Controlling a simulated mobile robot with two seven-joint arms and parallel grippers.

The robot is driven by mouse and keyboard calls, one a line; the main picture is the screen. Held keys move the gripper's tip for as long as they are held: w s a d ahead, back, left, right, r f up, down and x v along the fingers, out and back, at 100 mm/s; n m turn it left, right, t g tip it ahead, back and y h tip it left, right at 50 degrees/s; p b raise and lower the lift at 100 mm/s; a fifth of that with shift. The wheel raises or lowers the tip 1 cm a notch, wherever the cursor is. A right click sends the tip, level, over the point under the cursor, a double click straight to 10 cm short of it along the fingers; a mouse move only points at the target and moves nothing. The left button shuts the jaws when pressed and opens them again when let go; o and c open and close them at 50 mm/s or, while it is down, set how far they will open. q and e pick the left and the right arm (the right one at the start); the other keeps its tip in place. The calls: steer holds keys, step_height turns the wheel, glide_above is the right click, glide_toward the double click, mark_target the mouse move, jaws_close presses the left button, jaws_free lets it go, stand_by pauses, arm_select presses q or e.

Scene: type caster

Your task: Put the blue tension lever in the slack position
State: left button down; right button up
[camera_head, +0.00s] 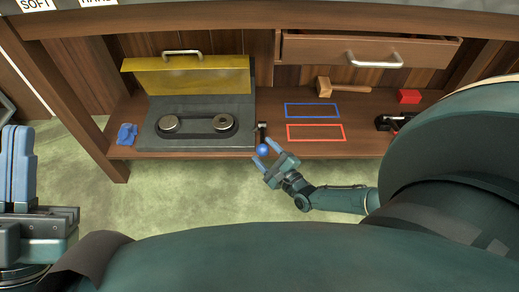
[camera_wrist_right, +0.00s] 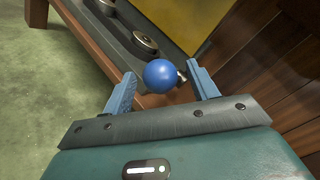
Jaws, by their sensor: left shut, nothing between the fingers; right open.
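The blue tension lever (camera_head: 262,148) has a round blue knob on a short dark stem, at the right side of the grey machine (camera_head: 200,104). My right gripper (camera_head: 267,151) is open at the knob. In the right wrist view the blue knob (camera_wrist_right: 160,76) sits between the two spread fingers of my right gripper (camera_wrist_right: 161,88), with gaps on both sides. The lever's stem is mostly hidden behind the knob there. My left gripper (camera_head: 18,165) is shut and empty at the far left, away from the machine.
The machine has two round pulleys with a dark belt (camera_head: 197,135) and a raised yellow cover (camera_head: 190,78). A blue object (camera_head: 127,134) lies left of it. Blue (camera_head: 312,103) and red (camera_head: 289,132) outlines, a mallet (camera_head: 325,88) and a red block (camera_head: 408,96) are right. An open drawer (camera_head: 318,50) hangs above.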

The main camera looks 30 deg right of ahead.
mark_target(262, 139)
steer(key=shift+w+a+b, duration=0.15)
steer(key=shift+w+b, duration=0.15)
steer(key=shift+w, duration=1.25)
jaws_close()
